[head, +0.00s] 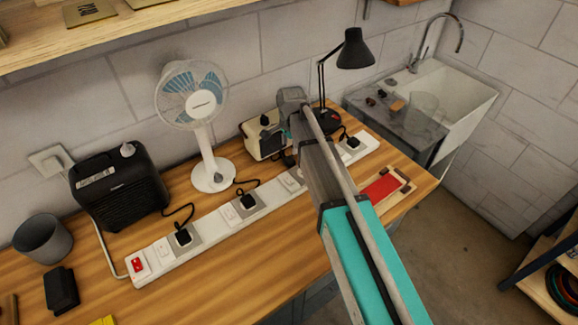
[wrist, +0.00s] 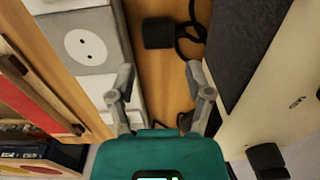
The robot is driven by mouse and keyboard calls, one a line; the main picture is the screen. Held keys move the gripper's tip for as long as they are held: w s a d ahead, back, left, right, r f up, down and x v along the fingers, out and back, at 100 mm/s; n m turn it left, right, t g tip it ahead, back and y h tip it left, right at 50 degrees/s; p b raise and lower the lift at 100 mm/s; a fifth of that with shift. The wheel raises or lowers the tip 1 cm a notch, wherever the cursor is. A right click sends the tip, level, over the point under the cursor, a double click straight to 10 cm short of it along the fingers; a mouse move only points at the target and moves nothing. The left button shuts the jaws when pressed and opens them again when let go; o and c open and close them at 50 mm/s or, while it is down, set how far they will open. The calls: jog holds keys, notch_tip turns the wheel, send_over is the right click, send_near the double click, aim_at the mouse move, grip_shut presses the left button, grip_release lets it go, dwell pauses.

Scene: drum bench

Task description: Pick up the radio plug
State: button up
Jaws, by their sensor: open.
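A black plug (wrist: 158,33), which looks like the radio plug, lies on the bench wood between the power strip and the radio in the wrist view. A black cable (wrist: 188,42) loops beside it. The cream radio (head: 264,135) stands behind the strip; its dark grille and cream case (wrist: 262,80) fill the right of the wrist view. My gripper (wrist: 160,82) is open and empty, with bare wood showing between its fingers. The plug is above the fingertips in that picture, apart from them. In the head view my arm hides the fingers.
The white power strip (head: 215,222) has other black plugs in it; an empty socket (wrist: 85,45) faces up beside my gripper. A fan (head: 205,135), heater (head: 118,182) and lamp (head: 350,52) stand nearby. A red-topped item (head: 382,188) lies at right. The front bench is mostly clear.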

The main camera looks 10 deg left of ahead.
aim_at(290, 160)
jog(key=shift+f+b, duration=0.75)
jog(key=shift+f, duration=0.25)
jog(key=shift+f, duration=0.1)
jog(key=shift+s+f+b, duration=0.1)
jog(key=shift+f+b, duration=2.4)
jog(key=shift+b, duration=0.1)
jog(key=shift+o, duration=0.2)
jog(key=c, duration=0.7)
